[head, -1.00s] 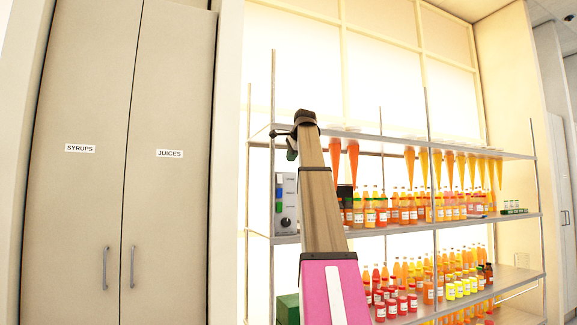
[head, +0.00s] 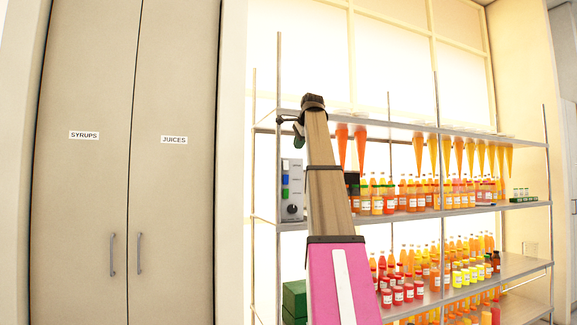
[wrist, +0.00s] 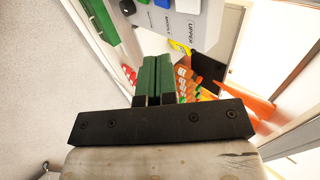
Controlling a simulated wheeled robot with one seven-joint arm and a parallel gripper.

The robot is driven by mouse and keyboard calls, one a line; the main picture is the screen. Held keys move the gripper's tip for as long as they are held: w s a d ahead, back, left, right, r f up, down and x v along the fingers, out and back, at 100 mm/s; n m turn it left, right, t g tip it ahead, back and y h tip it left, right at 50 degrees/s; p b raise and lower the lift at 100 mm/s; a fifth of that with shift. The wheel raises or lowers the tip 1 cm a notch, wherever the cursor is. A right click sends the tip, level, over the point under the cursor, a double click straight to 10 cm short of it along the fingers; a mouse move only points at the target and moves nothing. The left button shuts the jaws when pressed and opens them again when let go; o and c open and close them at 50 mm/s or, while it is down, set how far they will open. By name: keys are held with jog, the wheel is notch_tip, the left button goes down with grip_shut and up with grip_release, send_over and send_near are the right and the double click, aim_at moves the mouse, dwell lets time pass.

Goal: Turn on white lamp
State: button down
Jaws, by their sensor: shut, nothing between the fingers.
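A grey control box (head: 291,190) stands at the left end of the shelf's middle board. It has a white button (head: 285,164), a blue one, a green one and a dark knob (head: 292,210). In the wrist view the box (wrist: 185,24) is at the top, tilted, with lettering such as "UPPER" and a white button (wrist: 210,6) and a blue button (wrist: 162,3). My gripper (head: 299,136) is in front of and above the box in the head view. Its green fingers (wrist: 153,72) are shut and empty, apart from the box. Whether any lamp is lit I cannot tell.
The metal shelf (head: 400,213) holds several juice bottles (head: 390,195), jars and hanging orange cones (head: 360,145) right of my arm. A green box (head: 294,300) is on the lower level. Closed cabinet doors (head: 175,200) stand left. Bright panels glow behind the shelf.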

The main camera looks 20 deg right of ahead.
jog(key=shift+f, duration=0.1)
dwell(0.3)
send_near(286, 169)
jog(key=s+f+x, duration=0.1)
jog(key=x, duration=0.5)
jog(key=shift+w+d, duration=0.1)
jog(key=shift+w, duration=0.6)
jog(key=shift+f, duration=0.1)
jog(key=shift+w+f+t, duration=0.15)
jog(key=shift+t, duration=0.15)
